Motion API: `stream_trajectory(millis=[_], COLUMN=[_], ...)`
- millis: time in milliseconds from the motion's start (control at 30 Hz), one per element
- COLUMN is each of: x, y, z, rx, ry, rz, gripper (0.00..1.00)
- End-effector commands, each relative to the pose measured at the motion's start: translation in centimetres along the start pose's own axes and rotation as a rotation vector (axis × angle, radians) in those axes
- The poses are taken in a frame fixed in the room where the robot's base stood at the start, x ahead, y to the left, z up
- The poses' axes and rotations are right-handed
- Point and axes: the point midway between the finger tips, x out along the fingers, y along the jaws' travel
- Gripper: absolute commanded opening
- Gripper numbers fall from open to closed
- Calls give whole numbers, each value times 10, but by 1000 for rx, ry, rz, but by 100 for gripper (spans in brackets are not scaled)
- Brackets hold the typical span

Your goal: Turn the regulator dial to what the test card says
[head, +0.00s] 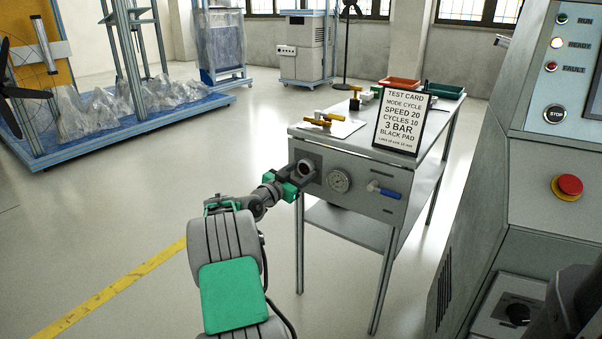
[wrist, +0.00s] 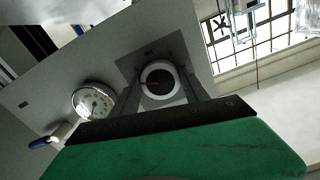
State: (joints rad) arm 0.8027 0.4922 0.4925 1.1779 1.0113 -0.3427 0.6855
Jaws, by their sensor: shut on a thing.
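The test card (head: 403,119) stands on the bench and reads "MODE CYCLE, SPEED 20, CYCLES 10, 3 BAR, BLACK PAD"; its last small line is hard to read. The regulator dial (wrist: 159,84) is a round dark knob with a pale ring and a red mark pointing left in the wrist view. My gripper (head: 301,172) is at the left end of the bench's front panel, its fingers shut on the dial's two sides. The pressure gauge (head: 340,180) is right of the dial; it also shows in the wrist view (wrist: 94,101), its reading too small to tell.
A blue-handled valve (head: 385,191) sticks out right of the gauge. The bench top (head: 352,140) carries brass-coloured parts (head: 325,121), a red tray (head: 398,84) and a green tray (head: 446,91). A grey machine (head: 530,170) with buttons stands at right.

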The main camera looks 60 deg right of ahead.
Motion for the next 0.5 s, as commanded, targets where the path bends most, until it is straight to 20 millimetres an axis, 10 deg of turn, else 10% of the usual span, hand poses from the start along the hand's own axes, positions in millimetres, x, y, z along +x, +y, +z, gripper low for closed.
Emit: stream_trajectory(millis=[500], x=[1], y=[0], z=[-2], rx=[-237], ry=[0], rz=[1], gripper=[13])
